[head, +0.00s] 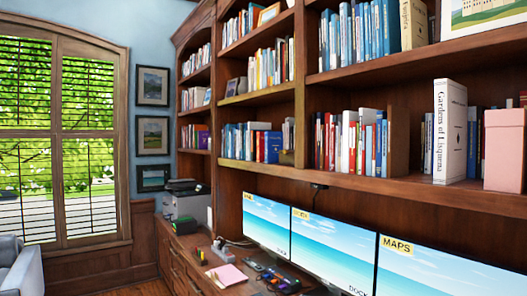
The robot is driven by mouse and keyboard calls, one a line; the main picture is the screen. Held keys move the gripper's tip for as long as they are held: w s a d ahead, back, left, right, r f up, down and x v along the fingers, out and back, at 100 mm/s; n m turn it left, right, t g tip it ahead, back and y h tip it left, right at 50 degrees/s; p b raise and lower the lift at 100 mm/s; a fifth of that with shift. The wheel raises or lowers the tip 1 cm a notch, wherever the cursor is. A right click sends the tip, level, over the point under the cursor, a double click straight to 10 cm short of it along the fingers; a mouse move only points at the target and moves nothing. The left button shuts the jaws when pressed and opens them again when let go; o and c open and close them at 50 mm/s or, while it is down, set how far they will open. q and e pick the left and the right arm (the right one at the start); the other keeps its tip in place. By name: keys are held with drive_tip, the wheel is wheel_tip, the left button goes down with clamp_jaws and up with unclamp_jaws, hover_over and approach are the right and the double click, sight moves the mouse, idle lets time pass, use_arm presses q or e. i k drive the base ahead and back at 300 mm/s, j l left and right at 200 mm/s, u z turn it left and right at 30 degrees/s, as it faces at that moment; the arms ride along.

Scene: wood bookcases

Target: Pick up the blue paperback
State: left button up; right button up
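Several blue books stand on the wood bookcase (345,177), and I cannot tell which one is the blue paperback. A row of blue spines (358,35) stands on the upper shelf right of centre. A broad blue book (272,147) stands on the shelf below, further left, beside red ones. More thin blue spines (381,147) stand at the right end of a mixed row on that same shelf level. Neither of my grippers is in view.
A white book titled Gardens of Lisquena (450,132) and a pink box (504,150) stand on the right shelf. Three monitors (330,250) stand below the shelves. The desk holds a printer (187,202), a pink notepad (227,275) and small items. A grey armchair (20,268) is at left.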

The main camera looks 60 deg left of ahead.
sight(273, 141)
drive_tip(key=u, duration=2)
drive_tip(key=i+j+z, duration=0.2)
drive_tip(key=i, duration=0.25)
drive_tip(key=i+j+z, duration=0.2)
drive_tip(key=i+j, duration=0.2)
